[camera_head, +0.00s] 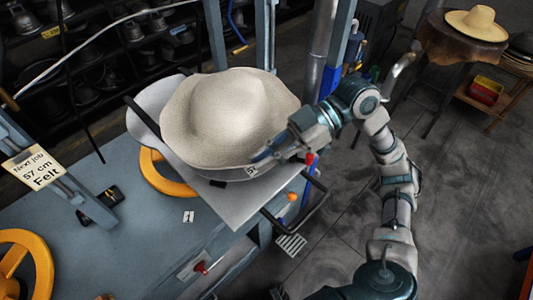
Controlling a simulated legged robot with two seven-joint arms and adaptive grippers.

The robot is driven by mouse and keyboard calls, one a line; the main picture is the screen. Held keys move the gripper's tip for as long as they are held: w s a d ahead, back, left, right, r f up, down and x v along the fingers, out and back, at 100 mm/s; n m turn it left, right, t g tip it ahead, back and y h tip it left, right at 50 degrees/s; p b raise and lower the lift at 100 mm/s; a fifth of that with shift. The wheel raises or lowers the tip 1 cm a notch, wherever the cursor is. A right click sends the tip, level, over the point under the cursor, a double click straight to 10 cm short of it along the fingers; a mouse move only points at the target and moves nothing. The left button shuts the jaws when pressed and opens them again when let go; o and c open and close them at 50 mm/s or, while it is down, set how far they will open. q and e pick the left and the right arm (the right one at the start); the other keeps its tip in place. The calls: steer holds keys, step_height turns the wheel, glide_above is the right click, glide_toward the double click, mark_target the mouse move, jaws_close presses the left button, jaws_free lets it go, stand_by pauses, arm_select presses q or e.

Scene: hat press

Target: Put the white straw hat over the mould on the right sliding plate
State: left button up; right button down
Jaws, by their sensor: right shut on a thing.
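The white straw hat (232,108) sits crown up at the centre of the head view, above the right sliding plate (238,205). The mould is hidden under the hat, so I cannot tell how fully the hat covers it. The hat's wavy brim spreads over a grey rounded metal part (146,108). My right gripper (270,156) is at the hat's right front brim and shut on the hat there. A small "57" tag (251,171) shows just below the brim beside the fingertips. My left gripper is not in view.
A blue press table (130,245) carries yellow handwheels (165,178) and a "Next job 57 cm Felt" sign (35,167). A black handle (312,205) juts from the plate's right side. A tan hat (476,23) rests on a stand at upper right. Open floor lies at right.

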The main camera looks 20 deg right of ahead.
steer(key=shift+a+f, duration=0.1)
steer(key=shift+f, duration=0.05)
steer(key=c, duration=1.2)
jaws_free()
steer(key=v, duration=1.2)
steer(key=shift+w, duration=0.1)
